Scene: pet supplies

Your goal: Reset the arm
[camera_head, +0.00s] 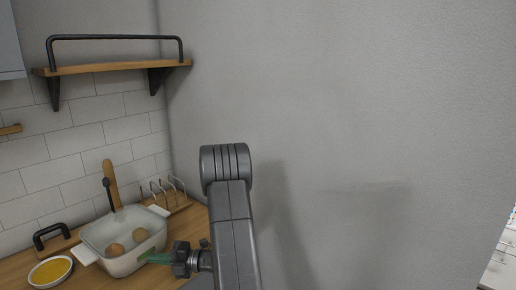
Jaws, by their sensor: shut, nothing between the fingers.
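My arm rises in the lower middle of the head view, bent at its top joint, with its link running down out of the frame. My gripper (159,258) shows low in the picture, left of that link, pointing left toward the white pot (117,264). It is small, but it looks shut and holds nothing that I can make out. A green piece shows at its tip, in front of the pot's right side. I cannot tell if that piece belongs to the gripper or if it touches the pot.
A bowl of yellow food (50,271) stands left of the pot on the wooden counter (18,268). A wire rack (165,191) stands behind the pot. A wooden shelf (115,68) with a black rail hangs above. The grey wall (380,120) is bare.

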